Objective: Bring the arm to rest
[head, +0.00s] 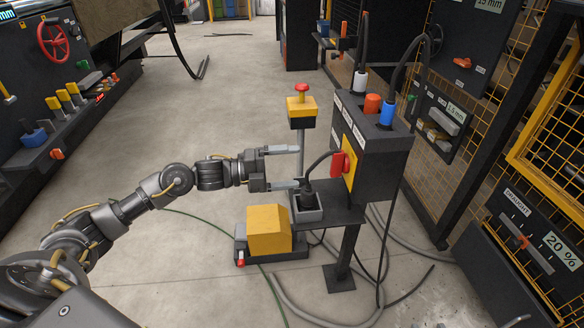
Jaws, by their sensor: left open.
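My left arm (158,188) reaches in from the lower left. Its gripper (298,167) is open, with its two fingers apart and nothing between them. The fingers point right, toward a dark control box (375,150) on a stand. The lower fingertip is close to a black plug with a cable (306,187) that sits in a grey socket box (308,214); I cannot tell whether they touch. The upper finger is near the post under the yellow box with a red button (301,107). My right gripper is not in view.
A red switch (338,163) on a yellow plate faces the gripper. A yellow block (268,230) stands on the floor below. Loose cables (335,315) lie around the stand. Yellow mesh panels (487,90) are at the right, and a machine with a red wheel (53,40) is at the left.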

